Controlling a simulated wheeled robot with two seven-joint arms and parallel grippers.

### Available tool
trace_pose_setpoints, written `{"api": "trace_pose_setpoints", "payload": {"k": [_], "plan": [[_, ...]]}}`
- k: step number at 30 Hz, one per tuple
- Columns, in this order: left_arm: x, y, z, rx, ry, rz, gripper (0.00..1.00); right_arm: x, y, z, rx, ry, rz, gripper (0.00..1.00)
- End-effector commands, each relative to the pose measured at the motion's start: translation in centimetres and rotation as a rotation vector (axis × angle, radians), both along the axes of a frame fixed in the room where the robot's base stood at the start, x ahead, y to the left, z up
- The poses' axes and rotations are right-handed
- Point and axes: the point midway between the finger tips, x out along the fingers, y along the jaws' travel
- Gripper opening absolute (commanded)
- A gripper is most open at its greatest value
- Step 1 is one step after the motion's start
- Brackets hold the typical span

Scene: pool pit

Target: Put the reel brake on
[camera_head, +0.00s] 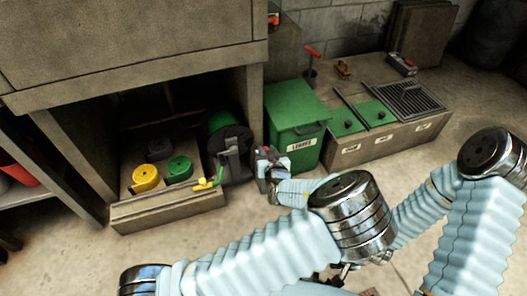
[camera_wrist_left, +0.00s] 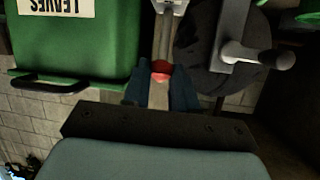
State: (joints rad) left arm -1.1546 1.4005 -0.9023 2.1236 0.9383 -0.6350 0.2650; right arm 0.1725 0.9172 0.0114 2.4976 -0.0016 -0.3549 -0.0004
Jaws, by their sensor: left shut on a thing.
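The hose reel (camera_head: 226,134) stands at the right of the low bay, a dark drum with green at its edge. In the left wrist view its dark drum (camera_wrist_left: 200,50) and grey crank (camera_wrist_left: 250,52) are at the upper right. A grey lever (camera_wrist_left: 168,22) with a red tip (camera_wrist_left: 161,68) comes down beside the drum. My left gripper (camera_head: 266,160) is just right of the reel. In the left wrist view its fingers (camera_wrist_left: 162,92) are shut around the red tip. My right arm passes behind my left arm; its gripper is too hidden to read.
A green leaves bin (camera_head: 298,125) stands close right of the reel. A low bench with green lids and a grate (camera_head: 410,98) is beyond it. Yellow (camera_head: 146,177) and green (camera_head: 179,168) round pieces and a yellow nozzle (camera_head: 207,184) lie left. The front floor has free room.

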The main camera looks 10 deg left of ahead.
Motion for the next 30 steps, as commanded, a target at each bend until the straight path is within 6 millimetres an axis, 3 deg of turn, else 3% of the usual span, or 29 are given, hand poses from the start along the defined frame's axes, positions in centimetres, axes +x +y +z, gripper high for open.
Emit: {"api": "trace_pose_setpoints", "payload": {"k": [13, 14, 18, 30], "plan": [[-0.14, 0.17, -0.19, 0.007, -0.007, 0.004, 0.00, 0.02, 0.01, -0.18, 0.000, -0.001, 0.000, 0.51], [-0.14, 0.18, -0.19, 0.007, -0.006, 0.005, 0.28, 0.01, 0.01, -0.18, 0.000, -0.001, 0.000, 0.51], [-0.13, 0.12, -0.18, 0.007, -0.006, 0.004, 0.50, 0.01, 0.02, -0.16, 0.000, 0.000, 0.001, 0.51], [-0.65, -0.33, 0.22, 0.005, -0.008, 0.001, 0.53, 0.00, 0.01, 0.08, 0.000, 0.000, 0.000, 0.51]]}}
